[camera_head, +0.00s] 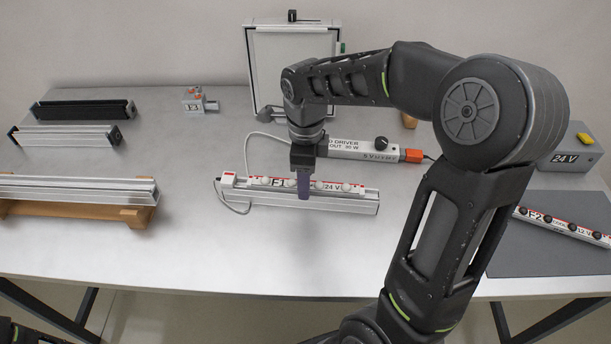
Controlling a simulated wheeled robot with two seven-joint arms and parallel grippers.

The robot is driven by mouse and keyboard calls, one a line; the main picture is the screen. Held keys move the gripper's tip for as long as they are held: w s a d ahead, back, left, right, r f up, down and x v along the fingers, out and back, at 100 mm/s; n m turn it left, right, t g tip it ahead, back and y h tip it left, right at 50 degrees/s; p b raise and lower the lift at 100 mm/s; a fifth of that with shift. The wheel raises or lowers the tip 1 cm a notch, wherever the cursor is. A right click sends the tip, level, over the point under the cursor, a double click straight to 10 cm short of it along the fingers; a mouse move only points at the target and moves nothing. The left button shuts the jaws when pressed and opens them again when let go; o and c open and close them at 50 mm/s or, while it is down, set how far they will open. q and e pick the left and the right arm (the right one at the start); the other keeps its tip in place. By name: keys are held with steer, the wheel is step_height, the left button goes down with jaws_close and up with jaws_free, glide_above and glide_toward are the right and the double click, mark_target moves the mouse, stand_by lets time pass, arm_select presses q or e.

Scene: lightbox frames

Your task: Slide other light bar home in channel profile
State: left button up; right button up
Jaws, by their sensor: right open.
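A light bar marked F1 and 24 V (330,187) lies along the top of a silver channel profile (345,204) in the middle of the table. I cannot tell how deep it sits. Its left end carries a white block with a cable. My right gripper (304,190) points down at the middle of this bar, open, its purple fingers covering part of the label. Whether the fingers touch the bar is unclear. A second light bar marked F-2 (565,227) lies on a dark grey mat (540,257) at the right. My left gripper is out of view.
Another silver profile (75,190) rests on wooden supports (135,216) at the left. Two more profiles lie behind it. A driver box (350,148) stands behind the F1 bar, before an upright white-panelled frame (292,60). A grey 24 V box (567,155) stands at right. The front middle table is clear.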

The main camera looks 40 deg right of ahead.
steer(key=shift+r, duration=0.15)
step_height(320, 180, up, 8)
steer(key=shift+f, duration=0.2)
stand_by(0.8)
